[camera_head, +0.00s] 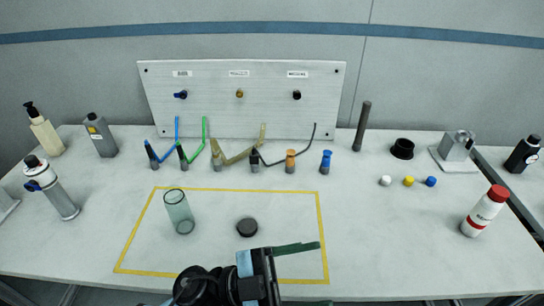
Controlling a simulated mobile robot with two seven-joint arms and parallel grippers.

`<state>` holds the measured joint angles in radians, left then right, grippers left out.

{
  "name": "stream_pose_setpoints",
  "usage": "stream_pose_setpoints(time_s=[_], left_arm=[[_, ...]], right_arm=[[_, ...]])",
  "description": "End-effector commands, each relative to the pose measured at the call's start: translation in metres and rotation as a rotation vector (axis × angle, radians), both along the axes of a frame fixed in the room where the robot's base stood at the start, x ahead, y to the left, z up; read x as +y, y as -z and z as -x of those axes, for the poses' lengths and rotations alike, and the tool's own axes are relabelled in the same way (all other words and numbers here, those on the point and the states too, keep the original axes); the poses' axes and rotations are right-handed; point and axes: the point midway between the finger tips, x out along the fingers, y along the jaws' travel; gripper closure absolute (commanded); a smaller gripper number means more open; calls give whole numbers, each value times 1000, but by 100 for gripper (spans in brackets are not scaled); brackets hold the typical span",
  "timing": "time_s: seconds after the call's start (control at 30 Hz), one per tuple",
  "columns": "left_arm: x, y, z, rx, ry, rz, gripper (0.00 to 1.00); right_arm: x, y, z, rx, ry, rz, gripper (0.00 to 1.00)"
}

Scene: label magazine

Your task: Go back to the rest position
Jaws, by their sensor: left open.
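My left gripper (296,248) is in the head view at the bottom middle, over the front part of the yellow-outlined area (322,235). Its dark finger points to the right, and nothing shows held in it. A clear greenish glass (179,212) stands upright inside the outline, to the left of and behind the gripper. A black round cap (247,228) lies just behind the gripper, apart from it. My right gripper is not in view.
A grey panel (220,105) with three labelled fittings stands at the back. Several small tubed bottles stand before it. A spray can (52,188) is at the left and a red-capped bottle (485,211) at the right. The table (400,250) is clear at the front right.

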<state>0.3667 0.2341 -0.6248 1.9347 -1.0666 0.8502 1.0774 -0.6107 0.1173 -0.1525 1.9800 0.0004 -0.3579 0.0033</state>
Motion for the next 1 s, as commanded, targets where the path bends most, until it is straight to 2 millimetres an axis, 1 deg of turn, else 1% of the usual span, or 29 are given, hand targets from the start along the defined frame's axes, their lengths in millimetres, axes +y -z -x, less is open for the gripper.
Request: stream_pose_setpoints(time_s=[0.03,0.07,0.1,0.17,0.2,0.27,0.3,0.37,0.4,0.47,0.5,0.57,0.6,0.67,0.7,0.8,0.9,1.0], left_arm=[[11,3,-9,67,-103,59,32],[19,6,-17,104,-170,88,32],[30,13,-26,157,-262,120,32],[49,27,-38,241,-400,150,32],[64,41,-45,300,-494,158,32],[86,65,-52,391,-630,151,32],[101,84,-53,456,-718,136,32],[125,114,-51,556,-844,98,32],[140,136,-47,620,-918,62,32],[160,166,-36,713,-1013,3,32],[173,186,-26,772,-1067,-41,32],[190,214,-8,859,-1136,-112,32],[201,231,5,918,-1175,-161,32],[215,256,28,1001,-1223,-238,32],[223,270,44,1053,-1246,-288,32],[240,299,81,1164,-1281,-403,32],[249,316,110,1241,-1294,-484,32],[254,325,126,1286,-1296,-530,32]], right_arm=[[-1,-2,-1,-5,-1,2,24],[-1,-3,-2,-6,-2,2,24],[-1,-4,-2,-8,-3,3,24],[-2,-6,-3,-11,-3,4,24],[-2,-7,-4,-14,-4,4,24],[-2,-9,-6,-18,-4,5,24],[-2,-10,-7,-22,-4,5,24],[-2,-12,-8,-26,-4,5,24],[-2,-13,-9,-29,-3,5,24],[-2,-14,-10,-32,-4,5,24],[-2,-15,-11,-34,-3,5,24],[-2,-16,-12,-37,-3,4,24],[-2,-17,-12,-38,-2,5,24],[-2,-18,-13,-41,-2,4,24],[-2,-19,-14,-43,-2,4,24],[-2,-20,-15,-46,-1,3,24],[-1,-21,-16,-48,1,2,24],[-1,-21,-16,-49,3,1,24]])
